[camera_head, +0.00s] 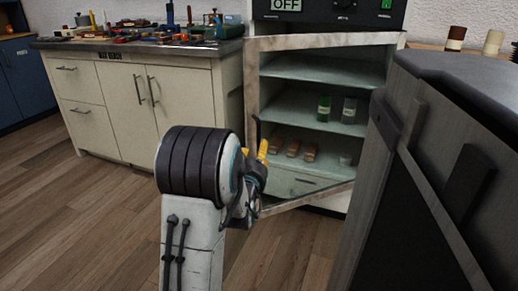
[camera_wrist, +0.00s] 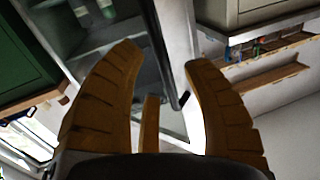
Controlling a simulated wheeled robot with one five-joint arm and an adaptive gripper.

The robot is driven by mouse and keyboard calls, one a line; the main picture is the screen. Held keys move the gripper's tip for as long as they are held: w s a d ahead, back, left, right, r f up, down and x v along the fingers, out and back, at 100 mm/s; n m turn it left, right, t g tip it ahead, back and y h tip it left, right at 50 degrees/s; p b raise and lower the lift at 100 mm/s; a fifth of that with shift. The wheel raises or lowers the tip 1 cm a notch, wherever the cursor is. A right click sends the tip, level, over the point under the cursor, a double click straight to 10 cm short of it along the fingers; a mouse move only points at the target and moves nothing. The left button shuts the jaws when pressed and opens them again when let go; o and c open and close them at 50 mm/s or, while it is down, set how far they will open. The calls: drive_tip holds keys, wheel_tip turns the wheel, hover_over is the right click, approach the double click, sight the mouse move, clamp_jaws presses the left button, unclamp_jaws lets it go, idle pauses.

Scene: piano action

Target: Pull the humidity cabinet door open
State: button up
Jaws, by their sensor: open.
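The humidity cabinet (camera_head: 325,5) stands at the back centre of the head view, with an "OFF" panel above its shelves. Its pale-framed glass door (camera_head: 252,85) appears ajar, its left edge swung toward me and its right side toward the hinge. A dark handle (camera_head: 257,130) is on the door's left edge. My gripper (camera_head: 257,151) is at that edge, just below the handle's visible part, partly hidden by my arm. In the wrist view, its yellow fingers are spread, with the dark handle (camera_wrist: 166,55) seen between them; contact is unclear.
Bottles (camera_head: 324,108) and small brown items stand on the cabinet shelves. A cream workbench (camera_head: 180,100) with tools is at the left. A dark grey piece of furniture (camera_head: 440,150) stands close at the right. Wooden floor (camera_head: 90,210) is clear at the front left.

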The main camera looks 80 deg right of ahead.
drive_tip(key=shift+a, duration=1.55)
drive_tip(key=shift+w, duration=0.1)
drive_tip(key=shift+c, duration=0.2)
